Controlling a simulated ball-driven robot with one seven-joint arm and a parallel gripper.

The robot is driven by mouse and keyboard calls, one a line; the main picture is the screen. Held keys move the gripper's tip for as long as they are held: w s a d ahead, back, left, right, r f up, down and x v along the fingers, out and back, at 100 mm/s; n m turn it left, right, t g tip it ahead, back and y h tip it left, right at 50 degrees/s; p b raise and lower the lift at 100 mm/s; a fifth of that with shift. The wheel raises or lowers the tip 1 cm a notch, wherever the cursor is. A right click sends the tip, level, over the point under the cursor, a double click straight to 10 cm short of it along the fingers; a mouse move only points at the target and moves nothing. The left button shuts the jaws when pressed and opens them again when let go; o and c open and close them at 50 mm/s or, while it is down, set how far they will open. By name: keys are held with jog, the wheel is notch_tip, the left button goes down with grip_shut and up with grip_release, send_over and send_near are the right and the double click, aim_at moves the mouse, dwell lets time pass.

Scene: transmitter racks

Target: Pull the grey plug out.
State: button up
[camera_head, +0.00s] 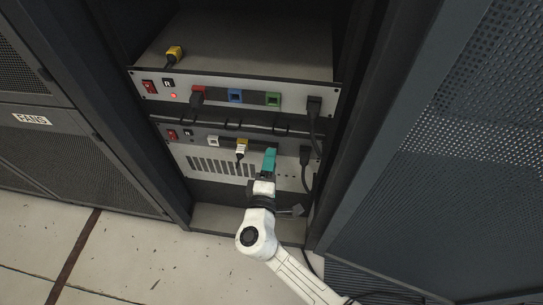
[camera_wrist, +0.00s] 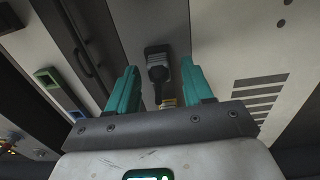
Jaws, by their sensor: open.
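A dark grey plug (camera_wrist: 158,62) with a ribbed body shows in the wrist view, ahead of and between the teal fingertips, on the panel of the lower rack unit. In the head view my gripper (camera_head: 268,160) is in front of this unit and seems to hide that plug. My gripper (camera_wrist: 154,88) is open, with a finger on each side of the plug's line and clear gaps. Whether the fingertips reach past the plug's back end is hard to tell.
The upper unit has a blue socket (camera_head: 235,96) and a green socket (camera_head: 273,99). A loose dark plug (camera_head: 297,210) lies below. Cabinet doors flank the bay.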

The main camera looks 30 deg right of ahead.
jog(key=shift+w+d, duration=0.4)
jog(key=shift+w, duration=0.2)
jog(key=shift+b, duration=0.75)
dwell(0.7)
grip_shut()
dwell(0.5)
jog(key=shift+s, duration=0.1)
jog(key=shift+v, duration=2.95)
jog(key=shift+a, duration=0.1)
